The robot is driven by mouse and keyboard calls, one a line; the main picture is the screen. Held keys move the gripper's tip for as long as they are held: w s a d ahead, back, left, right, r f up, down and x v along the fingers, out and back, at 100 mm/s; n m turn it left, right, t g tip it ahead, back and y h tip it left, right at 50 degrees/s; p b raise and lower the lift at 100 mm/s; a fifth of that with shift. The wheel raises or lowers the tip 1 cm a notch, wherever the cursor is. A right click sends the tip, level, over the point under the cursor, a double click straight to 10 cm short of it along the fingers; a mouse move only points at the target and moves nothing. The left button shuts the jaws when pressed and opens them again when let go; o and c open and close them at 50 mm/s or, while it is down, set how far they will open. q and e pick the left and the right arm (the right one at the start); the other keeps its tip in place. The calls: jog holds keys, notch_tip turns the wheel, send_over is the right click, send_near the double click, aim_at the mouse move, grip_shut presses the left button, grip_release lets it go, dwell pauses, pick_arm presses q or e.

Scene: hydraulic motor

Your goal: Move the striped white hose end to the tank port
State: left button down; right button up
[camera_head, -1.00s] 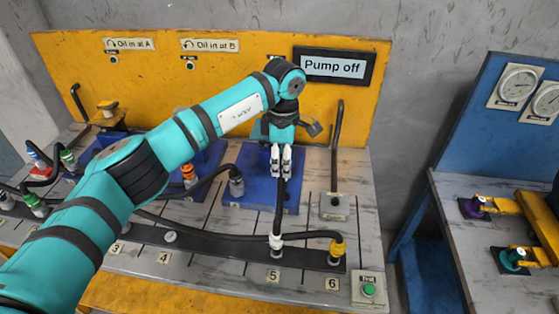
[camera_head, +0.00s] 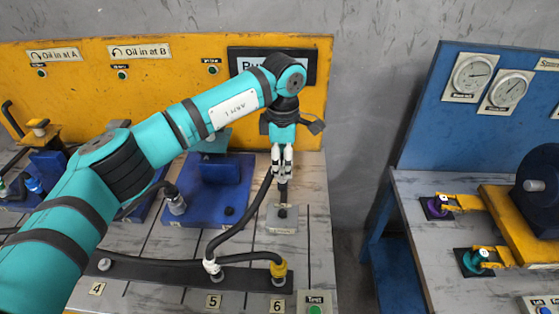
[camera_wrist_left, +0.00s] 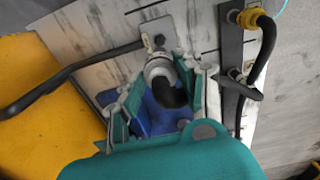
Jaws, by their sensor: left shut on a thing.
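My left gripper (camera_head: 282,174) points down and is shut on the hose end (camera_wrist_left: 159,68). In the left wrist view, the hose end is a pale collar with black hose between the fingers; its stripes are not clear. The black hose (camera_head: 237,225) loops down left to a white-collared end (camera_head: 211,267) standing on the dark rail. The tank port block (camera_head: 283,222) is a small grey block on the bench, below the gripper; it also shows in the left wrist view (camera_wrist_left: 160,31). I cannot tell whether the hose end touches the port. My right gripper is out of view.
A yellow-collared hose end (camera_head: 278,269) stands on the dark rail (camera_head: 145,270) in front of the block. A blue tray (camera_head: 205,210) lies to the left. A dark pipe (camera_wrist_left: 80,68) runs to the port block. A second bench (camera_head: 415,240) stands right, past a gap.

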aim_at(283, 186)
pick_arm(q)
jog(key=shift+w+d, duration=0.15)
jog(key=shift+d, duration=0.1)
jog(key=shift+s+a+r, duration=0.1)
jog(key=shift+s+a, duration=0.1)
jog(key=shift+a, duration=0.15)
notch_tip(283, 186, down, 4)
jog(key=b, duration=0.2)
jog(key=shift+r+b, duration=0.25)
jog(key=shift+b, duration=0.05)
jog(key=shift+w+f+b, duration=0.1)
jog(key=shift+f+b, duration=1.6)
jog(key=shift+f, duration=0.7)
jog(key=shift+b, duration=0.35)
jog(key=shift+f, duration=0.1)
